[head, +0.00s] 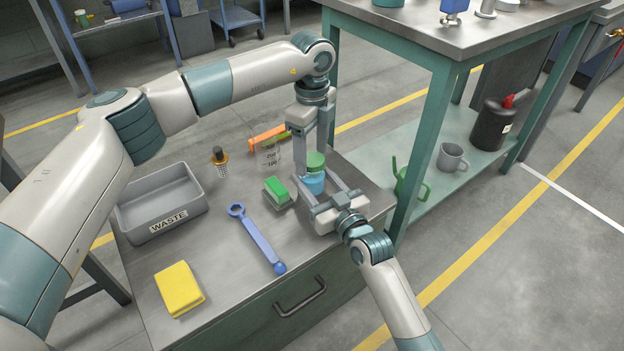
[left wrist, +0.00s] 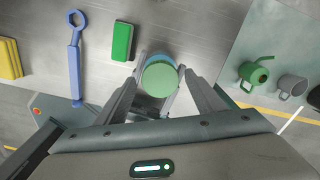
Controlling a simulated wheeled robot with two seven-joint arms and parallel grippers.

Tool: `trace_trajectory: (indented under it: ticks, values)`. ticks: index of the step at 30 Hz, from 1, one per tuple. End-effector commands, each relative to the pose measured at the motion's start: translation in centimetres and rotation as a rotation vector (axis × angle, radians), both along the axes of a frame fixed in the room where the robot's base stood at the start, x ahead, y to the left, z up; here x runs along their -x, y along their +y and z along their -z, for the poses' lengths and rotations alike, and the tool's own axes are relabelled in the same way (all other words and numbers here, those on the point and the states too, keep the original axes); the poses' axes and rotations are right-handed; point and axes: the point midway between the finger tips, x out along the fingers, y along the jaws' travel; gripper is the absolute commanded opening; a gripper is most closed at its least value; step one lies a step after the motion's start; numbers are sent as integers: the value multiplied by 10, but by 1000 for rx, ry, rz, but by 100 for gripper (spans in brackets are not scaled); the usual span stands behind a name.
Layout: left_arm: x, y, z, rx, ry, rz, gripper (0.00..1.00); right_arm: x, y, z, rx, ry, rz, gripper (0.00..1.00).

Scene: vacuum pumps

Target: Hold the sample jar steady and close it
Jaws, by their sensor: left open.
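The sample jar (head: 313,184) has a blue body and stands upright on the bench near its right side. A green lid (head: 316,161) sits on top of it; how tightly it is seated cannot be told. The jar (left wrist: 158,62) and the lid (left wrist: 161,79) also show in the left wrist view. My left gripper (head: 314,148) points down from above, its open fingers on either side of the lid with gaps. My right gripper (head: 322,188) comes in low from the front right. Its fingers lie along both sides of the jar body and appear shut on it.
A yellow cloth (head: 179,288) lies at the front left. A green-framed table (head: 452,75) stands close on the right.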

Motion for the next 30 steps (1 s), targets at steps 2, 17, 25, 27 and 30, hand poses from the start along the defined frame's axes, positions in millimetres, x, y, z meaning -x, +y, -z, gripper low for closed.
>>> trace_trajectory:
  ticks: [2,17,25,27,30]
  values:
    - [0,0,2,0,0,0,63,0,0,0,0,0,0,0]
    - [0,0,3,1,-1,0,18,0,0,0,0,0,0,0]
    - [0,0,3,0,0,12,18,0,0,0,0,0,1,0]
    - [0,0,3,0,0,44,18,0,0,0,0,0,1,0]
    - [0,0,3,-1,0,134,18,0,0,0,0,0,1,0]
